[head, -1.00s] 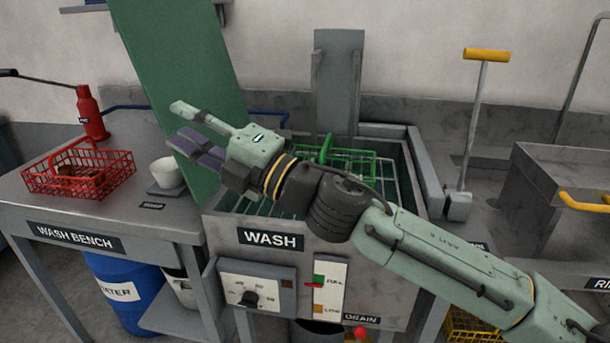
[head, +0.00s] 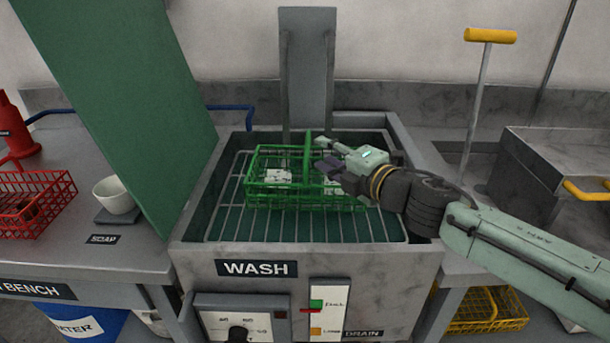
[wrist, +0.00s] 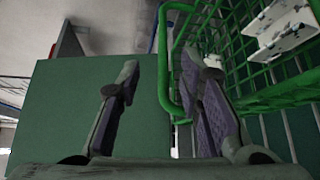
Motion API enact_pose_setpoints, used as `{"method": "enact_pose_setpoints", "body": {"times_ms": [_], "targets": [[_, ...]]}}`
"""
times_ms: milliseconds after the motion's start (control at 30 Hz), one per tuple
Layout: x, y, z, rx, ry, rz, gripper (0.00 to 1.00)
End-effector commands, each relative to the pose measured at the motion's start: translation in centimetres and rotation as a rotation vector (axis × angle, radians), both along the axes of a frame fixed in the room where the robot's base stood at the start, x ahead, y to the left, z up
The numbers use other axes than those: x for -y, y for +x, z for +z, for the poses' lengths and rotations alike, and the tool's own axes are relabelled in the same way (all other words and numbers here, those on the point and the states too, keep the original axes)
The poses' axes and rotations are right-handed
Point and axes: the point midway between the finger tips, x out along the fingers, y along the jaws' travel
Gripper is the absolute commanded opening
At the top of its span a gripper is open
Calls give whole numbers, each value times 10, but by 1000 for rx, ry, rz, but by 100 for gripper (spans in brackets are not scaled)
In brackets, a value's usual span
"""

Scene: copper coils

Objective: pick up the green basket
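The green basket (head: 270,192) stands on a wire rack (head: 228,226) inside the wash tank, with pale pieces in it. Its handle (head: 308,155) rises at the middle. My gripper (head: 325,156) is at the right part of the basket, its fingers pointing left toward the handle. In the wrist view my fingers (wrist: 160,100) are spread apart. A green bar of the basket (wrist: 165,60) runs down between them, nearer the right finger, and the basket's mesh side (wrist: 245,65) fills the right. Whether a finger touches the bar I cannot tell.
The wash tank (head: 205,258) has raised walls, and a grey upright panel (head: 308,60) stands behind it. A large green board (head: 125,100) leans at the left. A red basket (head: 35,205) and a white bowl (head: 114,195) are on the left bench. A yellow-handled lever (head: 490,36) stands right.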

Motion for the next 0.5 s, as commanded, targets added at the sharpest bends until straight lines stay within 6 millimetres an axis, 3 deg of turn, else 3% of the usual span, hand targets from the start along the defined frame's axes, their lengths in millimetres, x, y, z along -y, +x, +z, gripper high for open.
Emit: {"method": "enact_pose_setpoints", "body": {"times_ms": [500], "targets": [[-34, 51, -8, 0, 4, 3, 33]]}}
